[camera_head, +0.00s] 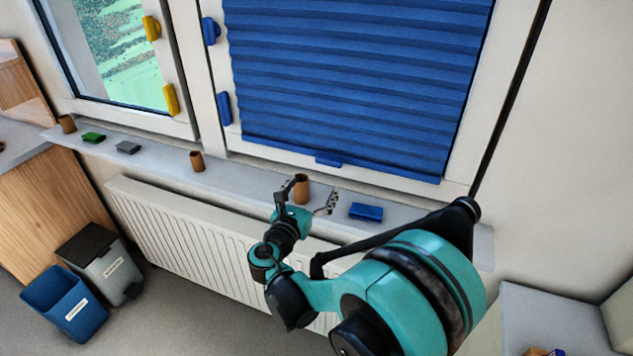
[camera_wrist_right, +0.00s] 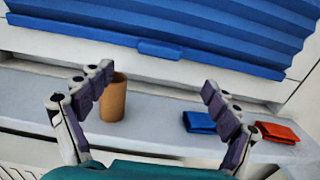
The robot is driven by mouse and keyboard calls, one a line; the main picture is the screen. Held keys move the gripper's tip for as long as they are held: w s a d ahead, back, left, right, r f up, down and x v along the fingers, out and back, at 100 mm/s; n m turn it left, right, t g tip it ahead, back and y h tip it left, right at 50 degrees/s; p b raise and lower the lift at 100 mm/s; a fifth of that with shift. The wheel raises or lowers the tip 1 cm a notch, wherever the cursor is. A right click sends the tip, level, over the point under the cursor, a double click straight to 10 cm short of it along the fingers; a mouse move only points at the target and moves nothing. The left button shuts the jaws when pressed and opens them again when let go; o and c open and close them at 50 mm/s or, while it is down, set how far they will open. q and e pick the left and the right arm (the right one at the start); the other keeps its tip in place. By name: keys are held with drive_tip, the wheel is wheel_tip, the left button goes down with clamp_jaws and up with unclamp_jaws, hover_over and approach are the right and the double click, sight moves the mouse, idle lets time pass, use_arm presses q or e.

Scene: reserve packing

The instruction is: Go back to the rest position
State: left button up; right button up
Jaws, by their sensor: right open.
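My right gripper (camera_head: 308,196) is open and empty at the window sill (camera_head: 233,183), its arm reaching in from the lower right. In the right wrist view, my right gripper (camera_wrist_right: 157,84) has its two fingers spread wide. A brown cup (camera_head: 301,190) stands upright on the sill just beyond the fingers. In the right wrist view the cup (camera_wrist_right: 114,100) shows beside the left finger, which overlaps its edge; I cannot tell whether they touch. My left gripper is not in view.
A blue folded item (camera_head: 366,212) lies right of the gripper; a red one (camera_wrist_right: 277,132) lies beyond it. Another brown cup (camera_head: 197,161), a grey item (camera_head: 128,147) and a green item (camera_head: 94,137) sit further left. A radiator (camera_head: 200,225) is below. Bins (camera_head: 65,303) stand lower left.

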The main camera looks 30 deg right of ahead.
idle(0.4)
drive_tip(key=s+a+f+m+g+y, duration=0.1)
drive_tip(key=s+f+m+g+y, duration=0.45)
drive_tip(key=s+m, duration=0.65)
drive_tip(key=s+a+f+m+t+y, duration=0.1)
drive_tip(key=s+a+f+m+y, duration=0.3)
drive_tip(key=s+a+m+y, duration=0.4)
drive_tip(key=s+a+m, duration=0.1)
drive_tip(key=a+m, duration=0.2)
drive_tip(key=m, duration=0.3)
drive_tip(key=shift+a+f, duration=0.2)
drive_tip(key=shift+a, duration=0.1)
idle(0.5)
